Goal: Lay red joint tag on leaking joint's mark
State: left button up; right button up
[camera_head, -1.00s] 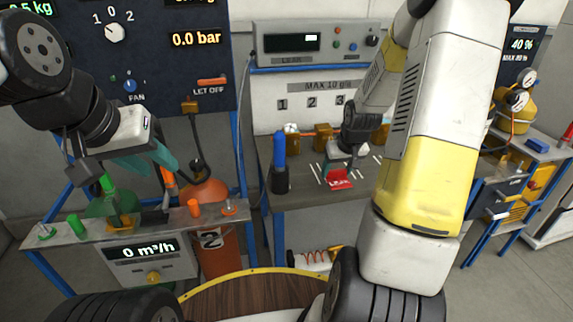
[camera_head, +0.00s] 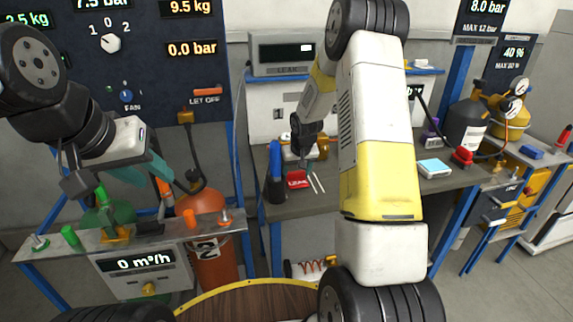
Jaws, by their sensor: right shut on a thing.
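The red tag (camera_head: 298,180), lettered LEAK, is at the left part of the dark bench top (camera_head: 300,207), just right of a blue-topped bottle (camera_head: 275,172). My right gripper (camera_head: 303,163) is above and behind the tag and shut on it; its fingertips are small and partly hidden. Thin white lines (camera_head: 316,182) show on the bench just right of the tag. I cannot tell whether the tag touches the bench, and no joint's mark shows clearly beneath it. My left gripper (camera_head: 145,172), with teal fingers, hangs empty over the left stand; its opening is unclear.
My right forearm covers the middle of the bench. A grey display unit (camera_head: 288,55) stands behind it. A light-blue pad (camera_head: 433,168) and a dark bottle (camera_head: 464,125) are at the right. An orange cylinder (camera_head: 203,203) stands at the left.

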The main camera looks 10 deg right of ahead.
aim_at(299, 186)
jog(key=shift+f, duration=0.35)
jog(key=shift+f, duration=0.2)
jog(key=o, duration=1.3)
jog(key=v, duration=1.2)
jog(key=shift+r, duration=0.2)
